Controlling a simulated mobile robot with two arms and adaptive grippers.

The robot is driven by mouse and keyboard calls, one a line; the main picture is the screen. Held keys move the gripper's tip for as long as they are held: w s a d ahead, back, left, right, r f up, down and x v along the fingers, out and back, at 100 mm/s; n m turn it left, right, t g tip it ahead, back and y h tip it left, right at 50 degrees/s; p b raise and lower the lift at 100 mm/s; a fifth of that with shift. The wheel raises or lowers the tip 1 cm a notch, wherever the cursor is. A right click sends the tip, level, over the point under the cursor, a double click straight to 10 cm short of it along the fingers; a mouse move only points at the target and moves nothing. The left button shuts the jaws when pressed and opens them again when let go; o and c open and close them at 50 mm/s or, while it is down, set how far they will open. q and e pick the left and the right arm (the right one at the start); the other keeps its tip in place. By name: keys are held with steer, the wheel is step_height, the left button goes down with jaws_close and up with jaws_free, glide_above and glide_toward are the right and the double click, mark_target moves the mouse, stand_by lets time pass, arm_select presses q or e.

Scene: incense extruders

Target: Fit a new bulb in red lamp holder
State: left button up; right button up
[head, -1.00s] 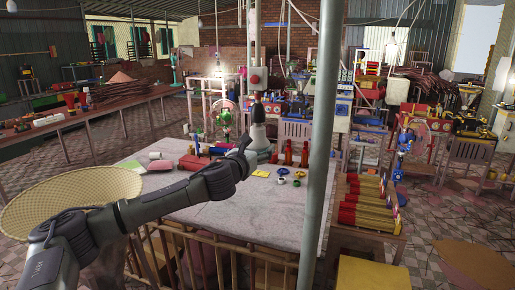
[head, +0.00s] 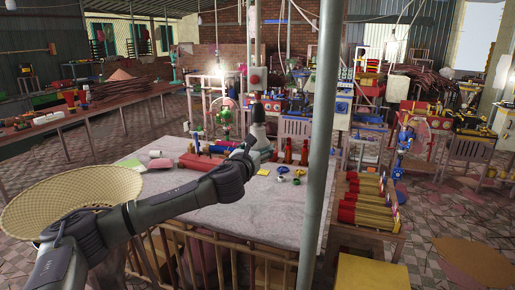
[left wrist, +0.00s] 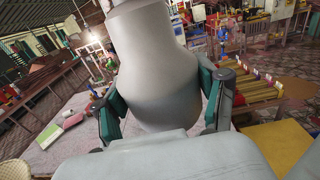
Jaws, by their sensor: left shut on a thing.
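My left gripper (left wrist: 165,103) is shut on a pale grey-white, pear-shaped bulb (left wrist: 155,55). In the left wrist view its teal-edged fingers press on both sides of the bulb, and the narrow neck points up, cut by the top edge. In the head view my left gripper (head: 257,145) is over the far part of the pale table, with the grey bulb (head: 259,128) upright there. A pale box with a red part (head: 254,77) hangs above, apart from the bulb; I cannot tell whether it is the red lamp holder. My right gripper is out of view.
The pale table (head: 210,205) carries red bottles (head: 288,151), small coloured rings (head: 283,170) and a yellow pad (head: 263,172). A grey post (head: 318,150) stands just right of my gripper. A round basket (head: 70,198) is at the left. The table's near middle is clear.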

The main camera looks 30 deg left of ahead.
arm_select(q)
steer(key=shift+n+y, duration=0.3)
steer(key=shift+y, duration=0.2)
steer(key=shift+p, duration=0.3)
steer(key=shift+n+g+y, duration=0.4)
steer(key=shift+y, duration=0.2)
steer(key=o, duration=1.2)
steer(key=shift+a, duration=0.1)
steer(key=shift+o, duration=0.2)
